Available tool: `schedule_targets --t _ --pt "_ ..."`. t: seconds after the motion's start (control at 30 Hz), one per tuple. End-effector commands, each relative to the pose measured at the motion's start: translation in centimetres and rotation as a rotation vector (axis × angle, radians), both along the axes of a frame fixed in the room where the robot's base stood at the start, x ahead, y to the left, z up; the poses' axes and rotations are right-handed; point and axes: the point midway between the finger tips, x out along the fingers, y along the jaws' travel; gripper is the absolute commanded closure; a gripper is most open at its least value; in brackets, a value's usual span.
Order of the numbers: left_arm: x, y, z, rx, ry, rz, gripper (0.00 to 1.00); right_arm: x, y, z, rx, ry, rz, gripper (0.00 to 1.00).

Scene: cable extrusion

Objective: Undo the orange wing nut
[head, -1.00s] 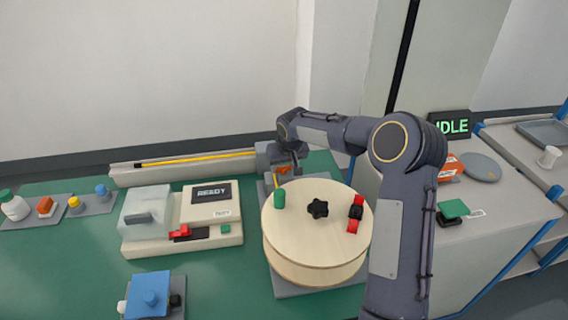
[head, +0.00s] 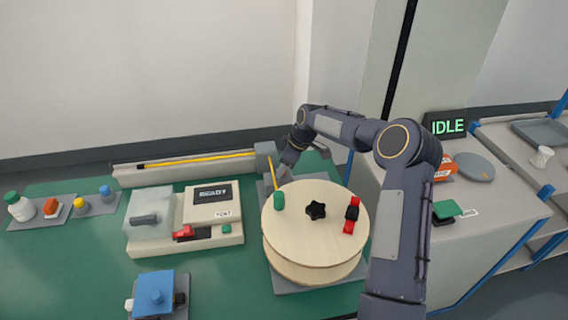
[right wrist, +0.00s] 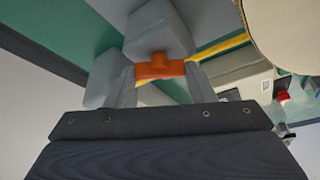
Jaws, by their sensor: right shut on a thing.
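The orange wing nut (right wrist: 160,67) shows in the right wrist view, on a grey block (right wrist: 158,30) at the end of the cable channel. My right gripper (right wrist: 161,78) has its grey fingers on either side of the nut and is shut on it. In the head view my right gripper (head: 283,171) is at the grey end block (head: 265,157), behind the wooden spool (head: 315,240). The nut is hidden there by my gripper and wrist. My left gripper is in neither view.
A yellow cable (head: 205,158) lies along the channel and runs down toward the spool. A machine with a clear cover (head: 150,218) stands left of the spool. A blue-topped fixture (head: 155,293) is at the front. A side table (head: 500,215) is at right.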

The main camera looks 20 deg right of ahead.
Motion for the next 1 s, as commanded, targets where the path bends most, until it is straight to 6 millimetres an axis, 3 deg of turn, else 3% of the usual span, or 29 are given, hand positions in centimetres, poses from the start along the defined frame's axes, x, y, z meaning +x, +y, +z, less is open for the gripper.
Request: schedule_targets --t 0.5,1.0 --pt "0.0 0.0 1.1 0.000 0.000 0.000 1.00 0.2 -0.2 0.0 -0.001 0.003 0.406 0.74" --pt "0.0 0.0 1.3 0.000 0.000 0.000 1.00 0.2 -0.3 -0.1 -0.005 0.001 0.529 0.74"
